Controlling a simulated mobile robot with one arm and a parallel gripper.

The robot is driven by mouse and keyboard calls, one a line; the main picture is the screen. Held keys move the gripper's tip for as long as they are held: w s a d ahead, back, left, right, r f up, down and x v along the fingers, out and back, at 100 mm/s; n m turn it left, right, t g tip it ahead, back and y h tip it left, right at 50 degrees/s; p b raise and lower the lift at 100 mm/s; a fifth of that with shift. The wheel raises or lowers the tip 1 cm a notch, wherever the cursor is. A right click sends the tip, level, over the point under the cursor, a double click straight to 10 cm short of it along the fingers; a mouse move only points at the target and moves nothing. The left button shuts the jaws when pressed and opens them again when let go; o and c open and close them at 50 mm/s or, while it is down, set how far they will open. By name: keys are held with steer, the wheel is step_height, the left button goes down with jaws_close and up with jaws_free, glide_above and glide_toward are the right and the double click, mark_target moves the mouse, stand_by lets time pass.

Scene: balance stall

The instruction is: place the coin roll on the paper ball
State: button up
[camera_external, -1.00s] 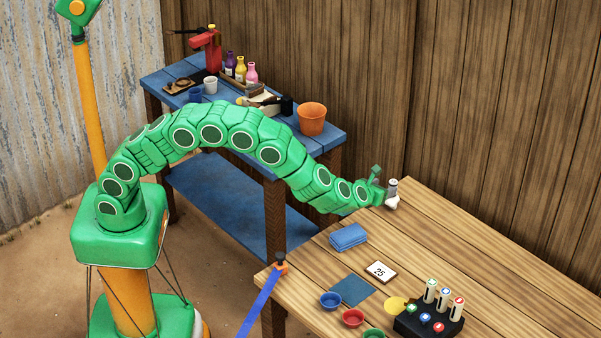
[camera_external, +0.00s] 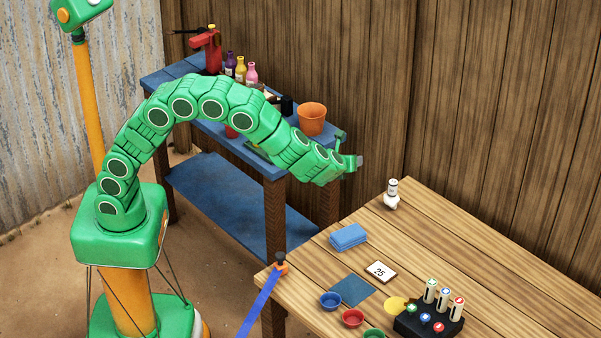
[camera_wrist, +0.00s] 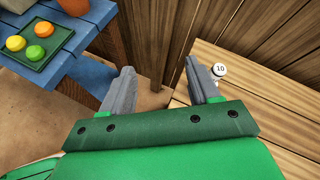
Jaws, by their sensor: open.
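The coin roll (camera_external: 392,186), a small pale cylinder, stands roughly upright on the white crumpled paper ball (camera_external: 391,201) at the far left part of the wooden table. In the wrist view the coin roll's round top marked 10 (camera_wrist: 219,69) shows just right of the right finger; the paper ball is mostly hidden beneath it. My gripper (camera_external: 352,163) is open and empty, up and to the left of the coin roll and apart from it. In the wrist view nothing is between the fingers of my gripper (camera_wrist: 158,68).
The wooden table (camera_external: 500,255) holds a folded blue cloth (camera_external: 348,236), a card marked 25 (camera_external: 380,271), small bowls (camera_external: 330,300) and a black rack (camera_external: 412,327) with pale cylinders. A blue bench with an orange pot (camera_external: 312,118) stands behind my arm. A plank wall is behind.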

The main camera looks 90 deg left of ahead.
steer(key=s+r+n+g+h, duration=0.1)
steer(key=s+r+n+g, duration=0.2)
steer(key=s, duration=0.6)
steer(key=s+r+n+h, duration=0.15)
steer(key=s+n, duration=0.25)
steer(key=s, duration=0.5)
steer(key=s+r+n+g+h, duration=0.15)
steer(key=s+r+n, duration=0.25)
steer(key=s, duration=0.5)
steer(key=s+d+n+g+h, duration=0.1)
steer(key=s+d+n+h, duration=0.2)
steer(key=s+d, duration=0.4)
steer(key=s+d+n+g+h, duration=0.1)
steer(key=s+d+n+h, duration=0.3)
steer(key=s, duration=1.5)
steer(key=d+n, duration=0.1)
steer(key=d, duration=0.2)
steer(key=shift+s+r+n, duration=0.2)
steer(key=shift+r+n, duration=0.1)
steer(key=shift+r, duration=0.05)
